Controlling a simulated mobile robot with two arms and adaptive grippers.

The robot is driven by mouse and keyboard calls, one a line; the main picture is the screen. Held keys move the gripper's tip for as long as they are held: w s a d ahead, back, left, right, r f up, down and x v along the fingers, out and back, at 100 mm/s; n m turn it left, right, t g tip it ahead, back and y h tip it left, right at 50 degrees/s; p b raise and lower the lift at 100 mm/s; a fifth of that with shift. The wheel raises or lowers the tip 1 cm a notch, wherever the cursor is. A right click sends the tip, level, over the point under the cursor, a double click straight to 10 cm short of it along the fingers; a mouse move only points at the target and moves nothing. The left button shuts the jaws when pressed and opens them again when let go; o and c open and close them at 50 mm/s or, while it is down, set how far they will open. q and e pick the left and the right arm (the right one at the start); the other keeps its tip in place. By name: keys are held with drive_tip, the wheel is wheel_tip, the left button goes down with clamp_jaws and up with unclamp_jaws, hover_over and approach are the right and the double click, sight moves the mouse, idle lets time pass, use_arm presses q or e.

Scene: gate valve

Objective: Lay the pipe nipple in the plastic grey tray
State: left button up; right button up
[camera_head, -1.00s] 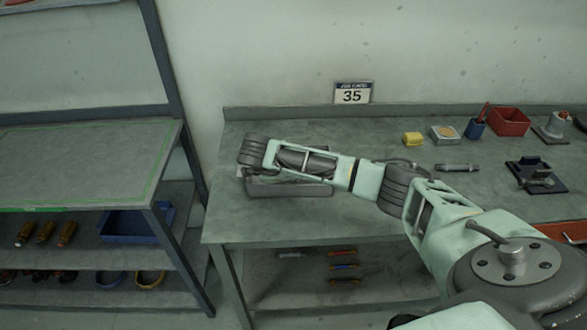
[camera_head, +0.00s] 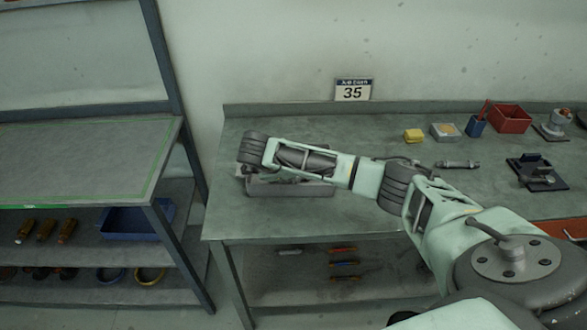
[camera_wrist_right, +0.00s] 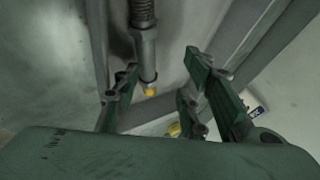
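The grey tray (camera_head: 290,190) lies at the left of the workbench, under my right forearm, with small parts partly visible inside. My right gripper (camera_wrist_right: 162,88) is open in the right wrist view, its green fingers apart. A grey metal rod with a ribbed part and a yellow tip (camera_wrist_right: 147,45) reaches down toward the gap, nearer the left finger; I cannot tell whether it is the pipe nipple. A short grey cylinder (camera_head: 457,164) lies on the bench right of my forearm and could also be the nipple. The head view hides my right fingers. My left gripper is not in view.
The workbench (camera_head: 370,212) has free room in front of the tray. A shelf unit stands left.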

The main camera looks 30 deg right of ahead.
drive_tip(key=v, duration=1.2)
drive_tip(key=shift+w+d, duration=0.15)
drive_tip(key=shift+d, duration=0.05)
